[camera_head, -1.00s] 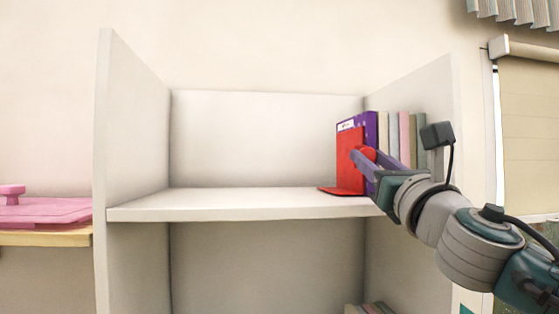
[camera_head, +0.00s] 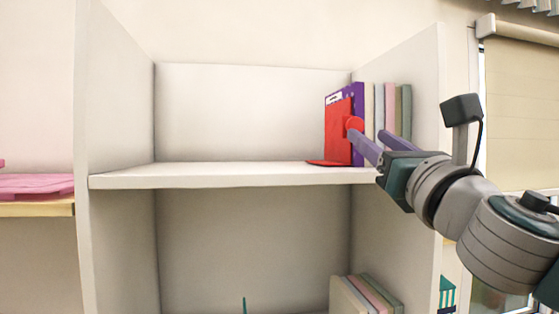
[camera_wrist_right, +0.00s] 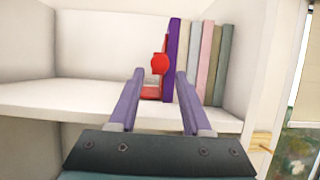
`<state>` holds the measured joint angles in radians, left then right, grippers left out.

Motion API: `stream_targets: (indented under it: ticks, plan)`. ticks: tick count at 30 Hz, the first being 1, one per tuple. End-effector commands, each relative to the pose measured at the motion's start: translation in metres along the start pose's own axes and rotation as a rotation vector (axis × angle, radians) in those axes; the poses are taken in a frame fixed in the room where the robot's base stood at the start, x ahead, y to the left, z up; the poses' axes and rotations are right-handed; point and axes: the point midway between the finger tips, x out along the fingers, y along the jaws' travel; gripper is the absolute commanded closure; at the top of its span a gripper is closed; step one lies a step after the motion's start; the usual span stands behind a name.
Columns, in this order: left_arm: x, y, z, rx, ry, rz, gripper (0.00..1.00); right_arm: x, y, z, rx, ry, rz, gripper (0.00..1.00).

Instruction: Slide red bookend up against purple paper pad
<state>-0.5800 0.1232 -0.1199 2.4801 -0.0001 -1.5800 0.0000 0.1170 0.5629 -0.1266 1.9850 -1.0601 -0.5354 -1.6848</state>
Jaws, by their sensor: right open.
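The red bookend (camera_head: 338,132) stands upright on the upper shelf, its flat base (camera_head: 328,162) pointing left. The purple paper pad (camera_head: 358,100) stands directly to its right, first in a row of upright items. The two look touching or nearly so; I cannot tell if a small gap remains. My right gripper (camera_head: 367,134) is open in front of the bookend's round red knob. In the right wrist view the knob (camera_wrist_right: 160,64) shows between the fingertips (camera_wrist_right: 159,74), with the purple pad (camera_wrist_right: 172,42) behind the right finger. My left gripper is not in view.
Pale books (camera_head: 390,112) stand right of the pad, near the shelf's right wall (camera_head: 425,100). The upper shelf (camera_head: 200,174) is bare left of the bookend. More books (camera_head: 360,295) stand on the lower level. A pink object (camera_head: 35,186) lies on a ledge at far left.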

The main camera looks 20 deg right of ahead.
Motion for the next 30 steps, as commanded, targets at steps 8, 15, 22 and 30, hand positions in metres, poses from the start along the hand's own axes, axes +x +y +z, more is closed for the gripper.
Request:
stream_targets:
  ticks: [8, 15, 22, 30]
  plan:
    - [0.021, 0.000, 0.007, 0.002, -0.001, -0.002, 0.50, -0.043, 0.000, -0.003, -0.001, 0.000, 0.000, 0.51]
    - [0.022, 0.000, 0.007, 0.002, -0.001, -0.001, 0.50, -0.049, 0.000, 0.000, -0.001, 0.000, -0.001, 0.51]
    - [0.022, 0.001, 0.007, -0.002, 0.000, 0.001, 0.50, -0.049, 0.000, 0.000, -0.001, 0.000, -0.001, 0.51]
    - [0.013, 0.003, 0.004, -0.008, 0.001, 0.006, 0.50, -0.055, -0.006, -0.009, 0.174, 0.070, -0.056, 0.51]
